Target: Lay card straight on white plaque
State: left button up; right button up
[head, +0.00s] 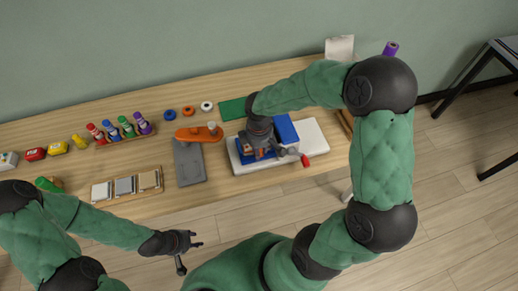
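My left gripper (189,252) is open and empty, in front of the table's front edge, with its fingers spread. My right gripper (264,151) points down over a blue block-like device (287,131) on a white board (316,140); its fingertips are partly hidden, so I cannot tell whether it holds anything. A low tray (128,198) at the front left holds a white tile (101,191), a grey tile (125,186) and a tan tile (148,180). I cannot tell for sure which pieces are the card and the white plaque.
A grey plate (190,168) with an orange lever-like tool (198,134) lies left of the white board. A green mat (232,109) lies behind. Small bottles (127,127) stand in a rack at the left. A red knob (305,161) sticks out at the board's front.

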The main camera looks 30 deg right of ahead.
jog(key=shift+o, duration=0.3)
notch_tip(320, 180, up, 12)
dwell(0.6)
